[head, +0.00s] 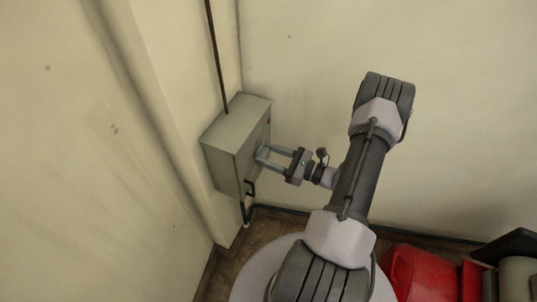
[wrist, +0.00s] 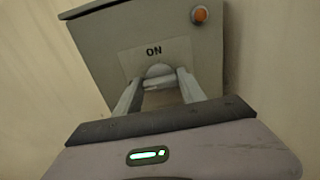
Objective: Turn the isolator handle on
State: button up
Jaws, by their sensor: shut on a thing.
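The isolator is a grey-green wall box (head: 222,145), whose front (wrist: 110,35) fills the upper part of the wrist view. A plate marked "ON" (wrist: 153,52) is on that front. Just below the word is a pale rounded handle (wrist: 157,71). My gripper (head: 260,154) reaches the box front from the right in the head view. In the wrist view my gripper's fingers (wrist: 160,88) are on both sides of the handle, shut on it. The fingers hide part of the plate, and the handle's exact angle is hard to tell.
A dark conduit (head: 216,55) runs up the wall. Red equipment (head: 408,272) stands at lower right.

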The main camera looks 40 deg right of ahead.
jog(key=shift+d+f+m+p, duration=0.1)
jog(key=shift+m+p, duration=0.8)
jog(key=shift+m, duration=3.55)
jog(key=shift+d+f+m+p, duration=0.1)
jog(key=shift+m+p, duration=0.8)
jog(key=shift+m, duration=3.55)
jog(key=o, duration=1.4)
jog(key=shift+c, duration=0.2)
